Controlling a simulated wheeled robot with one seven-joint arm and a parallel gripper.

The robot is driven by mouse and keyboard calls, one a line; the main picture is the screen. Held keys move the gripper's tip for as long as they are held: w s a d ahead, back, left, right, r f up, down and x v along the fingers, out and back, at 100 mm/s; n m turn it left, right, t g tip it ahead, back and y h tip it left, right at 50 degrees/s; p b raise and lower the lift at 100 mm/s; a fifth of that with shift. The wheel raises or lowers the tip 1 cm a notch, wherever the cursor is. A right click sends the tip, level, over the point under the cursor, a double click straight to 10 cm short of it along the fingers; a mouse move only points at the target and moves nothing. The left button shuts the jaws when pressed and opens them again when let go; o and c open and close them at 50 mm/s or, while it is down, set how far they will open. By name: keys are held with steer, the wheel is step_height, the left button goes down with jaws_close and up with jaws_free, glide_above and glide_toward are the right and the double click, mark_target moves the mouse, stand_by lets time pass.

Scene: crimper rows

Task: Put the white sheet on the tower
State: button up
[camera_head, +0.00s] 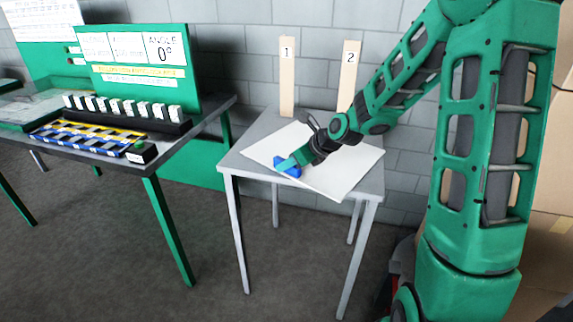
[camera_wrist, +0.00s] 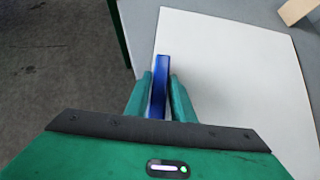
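The white sheet (camera_head: 343,178) is a flat, pale panel over the small grey table, turned at an angle, with its front corner past the table's front edge. I cannot tell whether it rests flat or is slightly raised. A blue block-like handle (camera_head: 287,166) sits at its left edge. My gripper (camera_head: 289,163) is at that edge. In the wrist view, my gripper's (camera_wrist: 161,82) two green fingers close on either side of the blue handle (camera_wrist: 161,70), and the white sheet (camera_wrist: 225,70) extends to the right. No tower can be made out.
The small grey table (camera_head: 235,162) has wooden boards marked 1 (camera_head: 286,80) and 2 (camera_head: 347,78) behind it. At left, a dark table (camera_head: 205,113) holds a row of white-topped pieces and a green "ANGLE 0°" sign (camera_head: 140,70). Cardboard boxes (camera_head: 552,160) stand at right.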

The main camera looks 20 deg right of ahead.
steer(key=shift+o, duration=0.9)
